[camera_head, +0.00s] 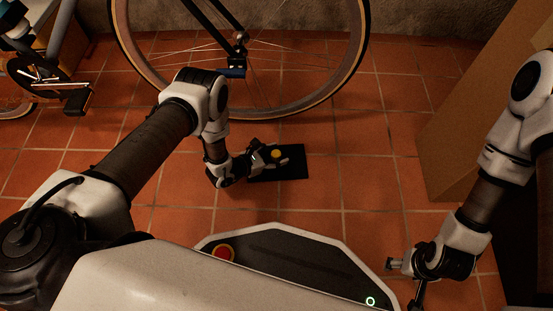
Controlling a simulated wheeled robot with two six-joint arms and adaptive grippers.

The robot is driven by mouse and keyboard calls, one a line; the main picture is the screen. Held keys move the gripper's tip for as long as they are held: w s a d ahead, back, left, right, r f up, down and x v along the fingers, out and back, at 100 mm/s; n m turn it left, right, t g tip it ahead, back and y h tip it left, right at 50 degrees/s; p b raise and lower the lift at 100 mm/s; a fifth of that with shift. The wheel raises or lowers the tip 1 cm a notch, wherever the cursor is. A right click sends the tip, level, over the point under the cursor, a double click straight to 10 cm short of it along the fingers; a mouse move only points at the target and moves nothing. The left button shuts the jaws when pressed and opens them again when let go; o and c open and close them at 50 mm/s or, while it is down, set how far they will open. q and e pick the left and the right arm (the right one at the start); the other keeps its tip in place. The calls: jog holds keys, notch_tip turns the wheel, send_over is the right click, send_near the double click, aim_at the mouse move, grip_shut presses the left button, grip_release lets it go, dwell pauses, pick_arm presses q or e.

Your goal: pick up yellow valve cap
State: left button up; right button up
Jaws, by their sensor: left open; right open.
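The yellow valve cap (276,153) is a small round yellow spot above the dark mat (296,173) on the tiled floor. My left gripper (277,160) is open at the mat, with its fingers close around the cap. I cannot tell whether the fingers touch it. My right gripper (402,285) is open and empty, low at the right, far from the cap; its fingers are partly cut off by the bottom edge.
A bicycle wheel (345,75) stands behind the mat, with a pedal and frame parts at the left. A cardboard box (460,130) stands at the right. The tiled floor (350,185) between mat and box is clear.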

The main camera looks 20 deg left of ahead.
aim_at(276, 153)
pick_arm(q)
jog(key=shift+r, duration=0.1)
jog(key=c, duration=1)
jog(key=shift+o, duration=0.2)
jog(key=shift+r+p, duration=0.45)
jog(key=shift+p, duration=0.1)
notch_tip(276, 153, up, 4)
jog(key=p, duration=0.3)
jog(key=shift+f, duration=0.2)
jog(key=s+d+p, duration=0.1)
jog(key=s+p, duration=0.1)
jog(key=s, duration=0.3)
jog(key=s+d+p, duration=0.2)
jog(key=s, duration=0.3)
jog(key=s+d+p, duration=0.1)
jog(key=s+p, duration=0.2)
jog(key=s, duration=0.2)
jog(key=shift+s+d+r, duration=0.15)
jog(key=shift+d+r, duration=0.1)
jog(key=shift+r, duration=0.05)
